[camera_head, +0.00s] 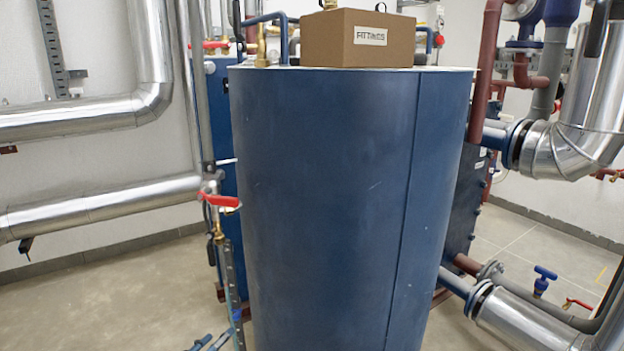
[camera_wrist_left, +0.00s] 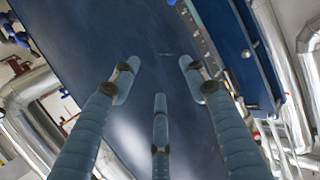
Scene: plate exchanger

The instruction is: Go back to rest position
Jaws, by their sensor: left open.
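My left gripper (camera_wrist_left: 158,78) shows in the left wrist view with its three ribbed blue-grey fingers spread apart and nothing between them. In the head view, what look like its fingertips (camera_head: 210,342) just enter at the bottom edge, left of the large blue cylindrical tank (camera_head: 335,200). A dark blue surface (camera_wrist_left: 165,35) lies beyond the fingers in the wrist view; I cannot tell how far away it is. A brown cardboard box labelled FITTINGS (camera_head: 358,38) stands on top of the tank. My right gripper is in neither view.
Silver-clad pipes (camera_head: 100,205) run along the left wall. A red-handled valve (camera_head: 221,200) stands close to the tank's left side. More clad pipes (camera_head: 585,100) and a blue-handled valve (camera_head: 543,280) are at the right. Floor (camera_head: 100,300) is clear at lower left.

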